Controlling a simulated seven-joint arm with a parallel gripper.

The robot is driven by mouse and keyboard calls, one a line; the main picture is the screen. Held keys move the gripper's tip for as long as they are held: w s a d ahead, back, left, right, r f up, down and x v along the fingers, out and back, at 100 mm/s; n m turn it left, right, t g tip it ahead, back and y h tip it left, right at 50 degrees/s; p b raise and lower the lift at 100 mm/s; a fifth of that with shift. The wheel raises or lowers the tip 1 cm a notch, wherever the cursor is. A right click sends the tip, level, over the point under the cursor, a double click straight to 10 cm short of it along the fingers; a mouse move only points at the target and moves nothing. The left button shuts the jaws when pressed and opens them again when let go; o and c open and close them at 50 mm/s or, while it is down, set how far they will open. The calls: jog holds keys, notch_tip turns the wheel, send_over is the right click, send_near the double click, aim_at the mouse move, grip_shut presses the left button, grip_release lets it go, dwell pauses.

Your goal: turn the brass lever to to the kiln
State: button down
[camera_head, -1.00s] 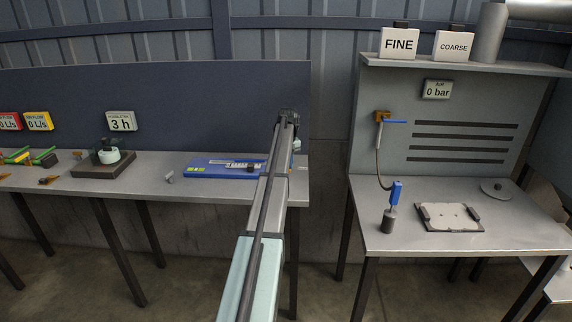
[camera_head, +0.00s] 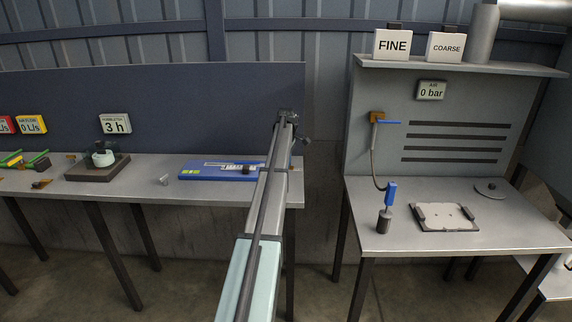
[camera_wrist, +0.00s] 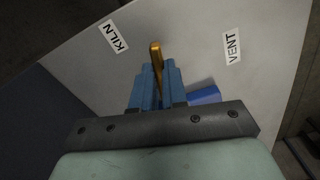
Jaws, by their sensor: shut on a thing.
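The brass lever (camera_wrist: 155,52) shows in the wrist view as a gold rod standing out from between my gripper's blue fingers. My gripper (camera_wrist: 157,85) is shut on it. The lever points up in the picture, between a KILN label (camera_wrist: 115,36) at upper left and a VENT label (camera_wrist: 231,47) at upper right, touching neither. In the head view my gripper (camera_head: 289,116) is at the far end of my arm, by the right end of the left table. My arm hides the lever there.
A blue case (camera_head: 220,171) lies on the left table beside my arm. A blue part (camera_wrist: 205,95) is right of my fingers in the wrist view. The right bench (camera_head: 390,240) holds a blue-handled tool (camera_head: 390,194) and a tray (camera_head: 446,218). A gap separates the tables.

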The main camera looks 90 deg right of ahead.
jog(key=shift+d+n, duration=0.35)
jog(key=shift+n, duration=0.95)
jog(key=c, duration=1.2)
grip_release()
jog(key=shift+o, duration=0.2)
notch_tip(320, 180, up, 14)
jog(key=shift+f, duration=0.1)
